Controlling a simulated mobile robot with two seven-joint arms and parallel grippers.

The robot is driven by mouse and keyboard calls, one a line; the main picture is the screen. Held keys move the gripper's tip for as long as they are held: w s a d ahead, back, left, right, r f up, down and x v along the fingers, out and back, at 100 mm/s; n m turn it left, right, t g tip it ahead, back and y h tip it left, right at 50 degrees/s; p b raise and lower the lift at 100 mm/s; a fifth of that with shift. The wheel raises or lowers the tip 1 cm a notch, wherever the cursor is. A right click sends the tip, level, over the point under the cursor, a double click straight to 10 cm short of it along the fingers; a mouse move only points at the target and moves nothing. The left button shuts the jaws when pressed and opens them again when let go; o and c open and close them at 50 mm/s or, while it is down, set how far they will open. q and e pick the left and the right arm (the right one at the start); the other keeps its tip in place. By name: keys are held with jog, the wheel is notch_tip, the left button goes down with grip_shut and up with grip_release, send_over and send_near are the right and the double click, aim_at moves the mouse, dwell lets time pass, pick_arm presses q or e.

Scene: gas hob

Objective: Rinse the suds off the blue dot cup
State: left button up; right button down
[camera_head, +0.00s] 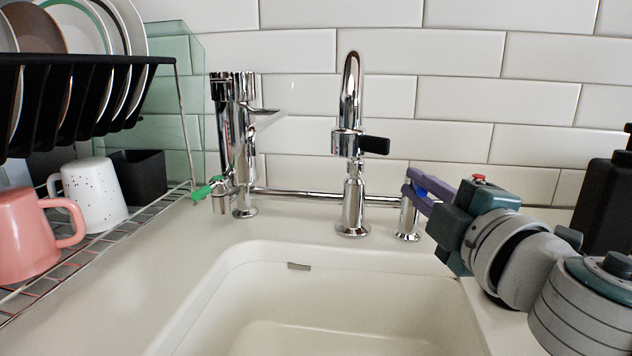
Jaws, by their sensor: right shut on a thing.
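A white cup with small dark dots (96,194) stands on the wire rack at the left; I cannot tell whether the dots are blue, and I see no suds on it. The chrome tap (350,190) stands behind the sink (330,315), with a green lever (207,189) on its left and a blue lever (432,185) on its right. My right gripper (415,192), with purple fingers, is shut on the blue lever, which its fingers partly hide. No water shows at the spout. My left gripper is out of view.
A pink mug (30,236) stands in front of the dotted cup. A dark bottle (606,200) stands at the far right. The visible part of the sink is empty.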

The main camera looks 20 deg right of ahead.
jog(key=n+y, duration=0.1)
jog(key=d+n+y+b, duration=0.1)
jog(key=y, duration=0.1)
jog(key=shift+s+f, duration=0.2)
jog(key=shift+s+d+r+n+y+b, duration=0.1)
jog(key=shift+d+n+y+b, duration=0.1)
jog(key=shift+n+y, duration=0.55)
jog(key=shift+d+r+n+y+b, duration=0.15)
jog(key=shift+n+y, duration=0.2)
jog(key=shift+y, duration=0.7)
jog(key=shift+a+f, duration=0.1)
jog(key=c, duration=0.9)
grip_release()
jog(key=shift+s, duration=0.1)
jog(key=v, duration=0.9)
jog(key=shift+s+p, duration=0.35)
jog(key=shift+p, duration=0.05)
